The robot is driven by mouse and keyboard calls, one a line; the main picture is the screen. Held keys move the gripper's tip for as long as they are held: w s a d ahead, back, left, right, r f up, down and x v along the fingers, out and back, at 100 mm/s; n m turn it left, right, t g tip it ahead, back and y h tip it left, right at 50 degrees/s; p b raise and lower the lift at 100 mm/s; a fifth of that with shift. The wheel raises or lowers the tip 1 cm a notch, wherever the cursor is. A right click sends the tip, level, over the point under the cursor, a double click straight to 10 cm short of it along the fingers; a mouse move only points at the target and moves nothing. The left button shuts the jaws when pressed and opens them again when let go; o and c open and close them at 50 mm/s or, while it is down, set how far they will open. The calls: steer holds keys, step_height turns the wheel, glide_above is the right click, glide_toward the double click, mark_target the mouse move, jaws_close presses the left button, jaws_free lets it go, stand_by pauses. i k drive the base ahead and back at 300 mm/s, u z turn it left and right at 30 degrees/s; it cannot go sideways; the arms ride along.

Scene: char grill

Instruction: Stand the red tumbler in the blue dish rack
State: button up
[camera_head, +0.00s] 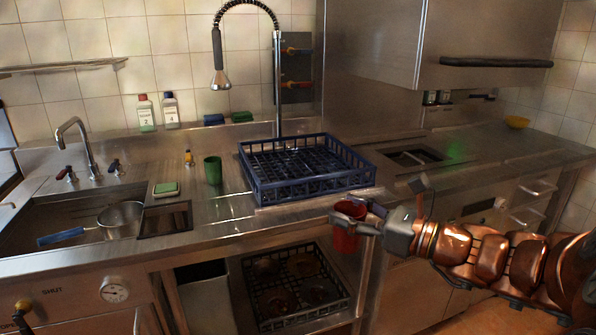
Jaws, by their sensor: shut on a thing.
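The red tumbler (345,238) is upright in front of the counter's front edge, to the right of the centre. My gripper (358,217) is shut on it near its rim, with the arm reaching in from the right. The blue dish rack (308,188) sits on the steel counter, up and to the left of the tumbler. It is a low open-topped crate with slatted walls, and it looks empty. The gripper fingers hide part of the tumbler's upper side.
A green tumbler (213,171) stands left of the rack. A tall spray tap (278,90) rises behind the rack. A sink with a pan (121,220) is at the left. Another dark rack (296,287) lies on the shelf below. Bare counter lies right of the rack.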

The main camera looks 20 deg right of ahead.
mark_target(281, 171)
steer(key=i, duration=1.4)
